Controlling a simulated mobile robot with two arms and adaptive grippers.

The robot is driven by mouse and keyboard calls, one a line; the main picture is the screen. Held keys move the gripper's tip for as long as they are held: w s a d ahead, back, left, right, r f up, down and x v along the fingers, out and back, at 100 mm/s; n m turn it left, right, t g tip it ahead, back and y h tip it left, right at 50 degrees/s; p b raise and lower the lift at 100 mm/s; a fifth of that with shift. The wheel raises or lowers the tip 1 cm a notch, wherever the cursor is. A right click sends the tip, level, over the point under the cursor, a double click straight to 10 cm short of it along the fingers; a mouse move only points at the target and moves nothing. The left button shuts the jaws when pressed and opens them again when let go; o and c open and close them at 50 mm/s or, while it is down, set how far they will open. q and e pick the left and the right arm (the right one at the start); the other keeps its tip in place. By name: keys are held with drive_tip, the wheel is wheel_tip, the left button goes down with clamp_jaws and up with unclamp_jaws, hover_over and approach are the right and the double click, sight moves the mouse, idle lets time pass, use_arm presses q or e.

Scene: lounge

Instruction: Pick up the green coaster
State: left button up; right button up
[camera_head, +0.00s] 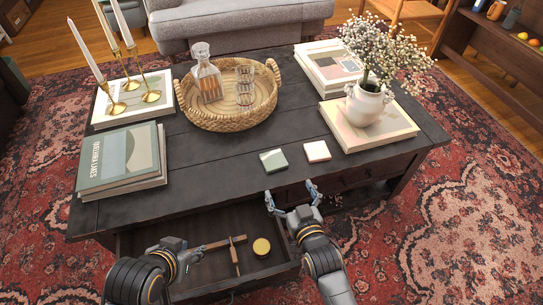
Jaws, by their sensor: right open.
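The green coaster (273,160) lies flat on the dark coffee table near its front edge, left of a pale pink coaster (316,151). My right gripper (292,194) is open and empty, its fingers spread just in front of the table edge, below the green coaster in the picture and apart from it. My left gripper (190,257) is over the left part of the open drawer, near a wooden handled object; whether its fingers are open or shut is not clear.
The open drawer (205,284) holds a round yellow-lidded item (261,246) and a wooden tool (236,242). On the table (215,157) stand books (121,158), a wicker tray (217,122) with a decanter (206,77), candlesticks (150,92) and a flower vase (365,104). Bare tabletop surrounds the coasters.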

drive_tip(key=b, duration=0.2)
approach(275, 162)
drive_tip(key=x, duration=0.4)
drive_tip(key=shift+r, duration=0.2)
drive_tip(key=shift+w+a+f, duration=0.1)
drive_tip(key=shift+w+a, duration=0.05)
drive_tip(key=shift+w, duration=0.25)
drive_tip(key=b+x, duration=0.2)
drive_tip(key=x, duration=0.2)
drive_tip(key=shift+w+f+b, duration=0.15)
drive_tip(key=shift+f+b, duration=0.05)
drive_tip(key=shift+b, duration=0.15)
drive_tip(key=shift+w+a, duration=0.1)
drive_tip(key=shift+w, duration=0.05)
use_arm(q)
drive_tip(key=w+d+r+t+h, duration=0.2)
drive_tip(key=w+r+t, duration=0.3)
drive_tip(key=r, duration=0.4)
drive_tip(key=w+d+r+t+h, duration=0.2)
drive_tip(key=w+d+r+t, duration=0.1)
drive_tip(key=w+r+t, duration=0.3)
wheel_tip(275, 162, up, 3)
drive_tip(key=shift+d+f+m+t, duration=0.15)
drive_tip(key=shift+d+m+t, duration=0.15)
drive_tip(key=shift+t, duration=0.7)
use_arm(e)
drive_tip(key=c, duration=1.4)
use_arm(q)
drive_tip(key=shift+w, duration=0.1)
